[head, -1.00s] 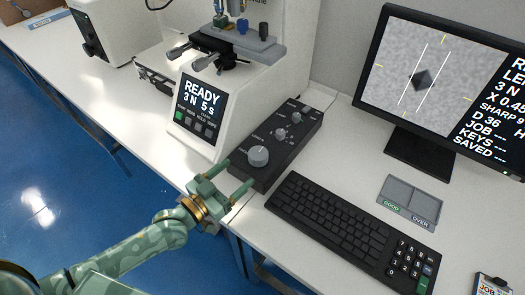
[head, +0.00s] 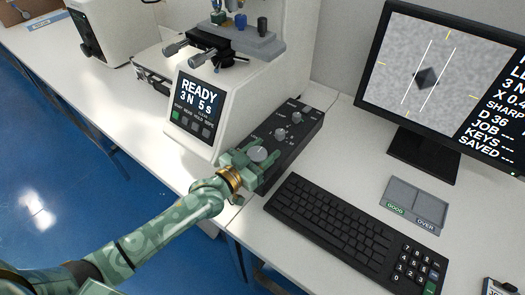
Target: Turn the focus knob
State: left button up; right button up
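The control box (head: 299,126) is a dark slab on the white bench, with several grey knobs along its top. The largest, nearest knob (head: 258,154) is round and light grey; I take it to be the focus knob, though its label is not readable now. My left gripper (head: 262,151), green with a brass-coloured ring at the wrist, is at this knob with one finger on each side. The fingers look spread; contact with the knob cannot be made out. The smaller knobs (head: 280,133) lie behind it, clear of the gripper. My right gripper is not in view.
The white tester (head: 192,143) with a READY screen stands left of the box. A black keyboard (head: 330,223) lies close on the right, and a grey GOOD/OVER tray (head: 415,201) beyond it. A monitor (head: 430,75) shows a dark diamond between two white lines. The bench edge runs below.

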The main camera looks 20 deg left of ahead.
pick_arm(q)
jog(key=shift+c, duration=1.3)
jog(key=m+h+b, duration=0.1)
jog(key=m+g+h+b, duration=0.1)
jog(key=b, duration=0.1)
jog(key=shift+d+f+g+h, duration=0.1)
jog(key=shift+f+g+h, duration=0.1)
jog(key=shift+g+h, duration=0.15)
jog(key=shift+r+h, duration=0.1)
jog(key=shift+h, duration=0.15)
jog(key=shift+s+d+r, duration=0.1)
jog(key=shift+r, duration=0.05)
jog(key=o, duration=1)
